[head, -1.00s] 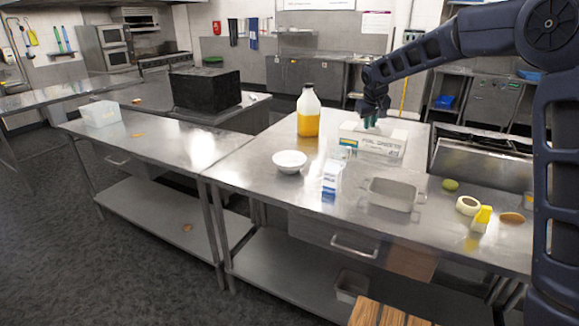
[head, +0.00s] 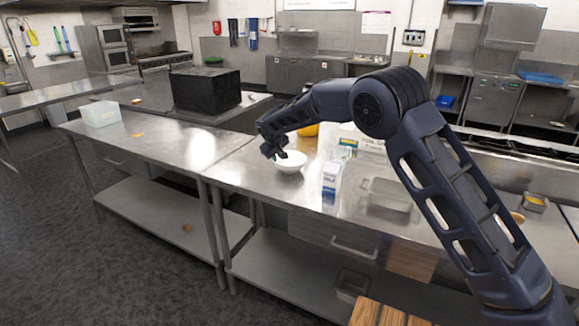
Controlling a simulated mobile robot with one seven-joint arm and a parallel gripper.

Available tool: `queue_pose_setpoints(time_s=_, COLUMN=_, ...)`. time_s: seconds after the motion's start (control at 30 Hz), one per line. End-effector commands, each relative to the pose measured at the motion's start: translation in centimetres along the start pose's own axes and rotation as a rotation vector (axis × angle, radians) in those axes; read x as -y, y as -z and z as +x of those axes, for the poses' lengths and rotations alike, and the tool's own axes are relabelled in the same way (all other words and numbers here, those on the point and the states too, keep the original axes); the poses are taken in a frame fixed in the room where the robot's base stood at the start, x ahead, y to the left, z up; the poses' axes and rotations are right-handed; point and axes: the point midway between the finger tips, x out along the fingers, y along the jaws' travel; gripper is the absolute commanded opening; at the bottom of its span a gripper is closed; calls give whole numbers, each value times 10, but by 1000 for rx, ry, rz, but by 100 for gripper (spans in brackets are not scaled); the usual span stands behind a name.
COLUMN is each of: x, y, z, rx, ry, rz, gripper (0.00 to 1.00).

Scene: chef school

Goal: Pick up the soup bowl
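The soup bowl (head: 291,163) is white and round and stands upright on the steel table (head: 290,196). My gripper (head: 279,156) is at the bowl's left rear rim, pointing down, and overlaps the rim in the head view. The fingers are small and dark here, so I cannot tell whether they are open or shut, or whether they touch the bowl. The bowl appears to rest on the table.
A blue and white carton (head: 331,176) stands right of the bowl, with a metal pan (head: 390,194) beyond it. Behind my arm are a white box (head: 365,140) and a mostly hidden yellow jug (head: 309,130). The table left of the bowl is clear.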

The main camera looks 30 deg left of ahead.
Motion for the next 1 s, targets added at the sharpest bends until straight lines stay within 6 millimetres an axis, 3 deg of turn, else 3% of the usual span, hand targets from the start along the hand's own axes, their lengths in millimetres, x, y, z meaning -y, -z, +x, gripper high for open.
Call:
queue_pose_setpoints(time_s=0.3, x=-1, y=-1, z=43, rx=3, ry=0, rz=2, gripper=14)
queue_pose_setpoints(time_s=0.57, x=-1, y=0, z=59, rx=2, ry=0, rz=2, gripper=14)
queue_pose_setpoints(time_s=0.9, x=0, y=2, z=100, rx=2, ry=0, rz=1, gripper=14)
queue_pose_setpoints(time_s=1.0, x=-1, y=2, z=104, rx=1, ry=0, rz=1, gripper=14)
